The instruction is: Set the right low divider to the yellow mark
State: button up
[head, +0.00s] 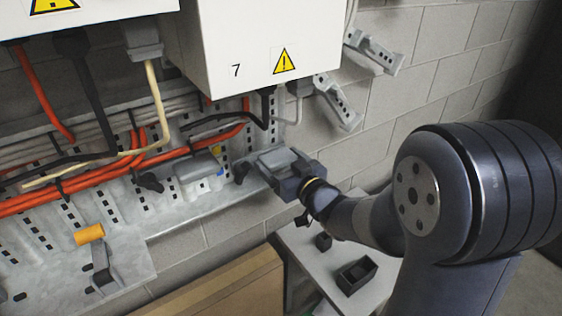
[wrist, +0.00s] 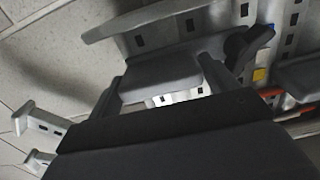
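The right low divider is a grey block (head: 281,160) at the right end of the perforated rail. It also shows in the wrist view (wrist: 160,75), with its black knob (wrist: 248,44) to the right. My gripper (head: 285,172) is at this divider. In the wrist view its fingers (wrist: 165,85) lie against both sides, with no clear gap, so it looks shut on it. The yellow mark (head: 217,150) is on the rail left of the divider; it shows right of my fingers in the wrist view (wrist: 260,74). A blue mark (head: 221,171) is just below it.
Another grey divider (head: 200,166) with a black knob (head: 150,182) stands left of the marks. Orange cables (head: 100,180) run along the rail, below white box 7 (head: 262,40). Slotted brackets (head: 337,102) stick out at right. A table (head: 318,262) with black boxes (head: 357,276) stands below.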

jog(key=c, duration=0.9)
notch_tip(320, 180, up, 7)
jog(key=p, duration=0.3)
jog(key=shift+f+p, duration=0.2)
jog(key=shift+p, duration=0.2)
jog(key=shift+c, duration=0.2)
jog(key=o, duration=1.4)
jog(key=v, duration=1.1)
jog(key=shift+w, duration=0.1)
